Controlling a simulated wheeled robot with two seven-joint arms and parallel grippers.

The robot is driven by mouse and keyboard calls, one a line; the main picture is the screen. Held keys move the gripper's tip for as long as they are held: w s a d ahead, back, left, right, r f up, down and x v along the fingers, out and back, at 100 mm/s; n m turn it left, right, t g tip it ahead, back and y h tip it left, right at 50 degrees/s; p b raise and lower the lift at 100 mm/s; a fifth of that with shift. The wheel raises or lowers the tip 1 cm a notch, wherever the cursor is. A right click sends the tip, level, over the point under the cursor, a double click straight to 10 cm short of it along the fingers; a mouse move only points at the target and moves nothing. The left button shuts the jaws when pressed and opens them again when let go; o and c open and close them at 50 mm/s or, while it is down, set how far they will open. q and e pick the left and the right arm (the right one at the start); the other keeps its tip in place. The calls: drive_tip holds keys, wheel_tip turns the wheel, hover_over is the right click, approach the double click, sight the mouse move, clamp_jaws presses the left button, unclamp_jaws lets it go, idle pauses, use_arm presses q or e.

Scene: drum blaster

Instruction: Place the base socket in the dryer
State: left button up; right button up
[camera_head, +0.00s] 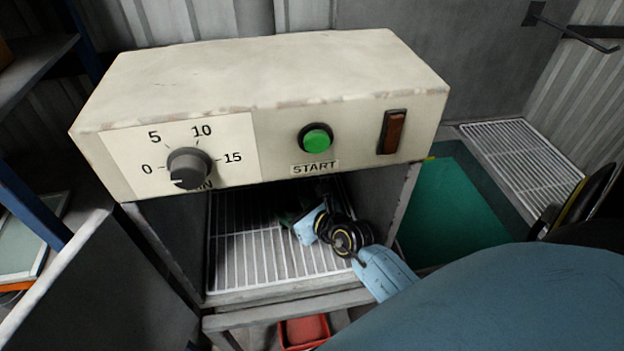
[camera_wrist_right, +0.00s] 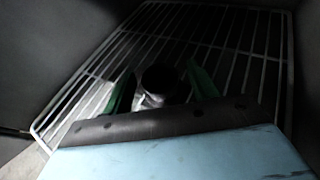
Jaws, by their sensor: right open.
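The dryer (camera_head: 270,75) is a cream box with a dial, a green START button and a red switch above an open chamber. A white wire rack (camera_head: 250,250) forms the chamber floor. My right gripper (camera_head: 292,216) reaches inside, low over the rack. In the right wrist view its green fingers (camera_wrist_right: 162,72) are open, one on each side of a small dark, round-topped piece with a shiny lower part, probably the base socket (camera_wrist_right: 158,84). It appears to stand on the rack; contact with the fingers cannot be told. In the head view it is not clearly visible. My left gripper is out of view.
The chamber's side walls and the box above closely surround my right wrist. A green-lined basin (camera_head: 448,205) and a white grid (camera_head: 520,150) lie to the right. A red bin (camera_head: 304,330) sits below. Shelving stands at the left. The rack's left part is clear.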

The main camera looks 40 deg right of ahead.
drive_tip(key=v, duration=0.9)
drive_tip(key=shift+s, duration=0.15)
